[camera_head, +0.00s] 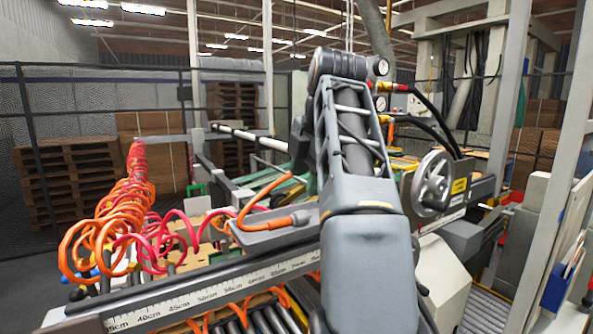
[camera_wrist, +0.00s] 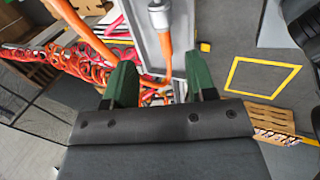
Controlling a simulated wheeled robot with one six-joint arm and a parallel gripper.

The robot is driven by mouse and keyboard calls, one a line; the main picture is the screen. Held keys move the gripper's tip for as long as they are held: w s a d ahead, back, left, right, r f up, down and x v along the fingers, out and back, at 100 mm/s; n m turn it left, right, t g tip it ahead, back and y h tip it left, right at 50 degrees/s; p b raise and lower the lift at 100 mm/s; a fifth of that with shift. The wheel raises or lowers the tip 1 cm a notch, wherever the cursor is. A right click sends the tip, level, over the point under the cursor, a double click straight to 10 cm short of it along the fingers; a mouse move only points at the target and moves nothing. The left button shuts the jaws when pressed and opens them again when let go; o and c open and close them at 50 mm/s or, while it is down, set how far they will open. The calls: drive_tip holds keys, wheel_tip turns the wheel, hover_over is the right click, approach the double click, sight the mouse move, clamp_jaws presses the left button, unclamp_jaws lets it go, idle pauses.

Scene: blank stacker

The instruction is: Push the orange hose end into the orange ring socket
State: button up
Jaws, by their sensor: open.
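The orange hose (camera_head: 257,224) rests on a narrow grey tray (camera_head: 262,240). In the wrist view, the hose (camera_wrist: 165,52) runs along the tray (camera_wrist: 147,42), with the metal collar (camera_wrist: 158,15) near the top edge. My gripper (camera_wrist: 161,88) has its two green fingers apart, with nothing clamped between them; the collar lies beyond the fingertips. In the head view my arm hides the gripper. An orange ring (camera_head: 384,119), apparently the socket, shows below the lower gauge, right of my arm.
Coiled red and orange hoses (camera_head: 125,215) crowd the left. Two gauges (camera_head: 380,67) and black hoses (camera_head: 437,105) are close right of my arm. A handwheel (camera_head: 432,183) stands further right. A scale rail (camera_head: 215,290) crosses the front.

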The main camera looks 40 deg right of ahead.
sight(298, 214)
drive_tip(key=shift+s+f, duration=0.1)
drive_tip(key=shift+f, duration=0.15)
drive_tip(key=shift+x, duration=2.55)
drive_tip(key=shift+b+x, duration=1.05)
drive_tip(key=shift+x, duration=0.75)
clamp_jaws()
drive_tip(key=shift+r, duration=0.1)
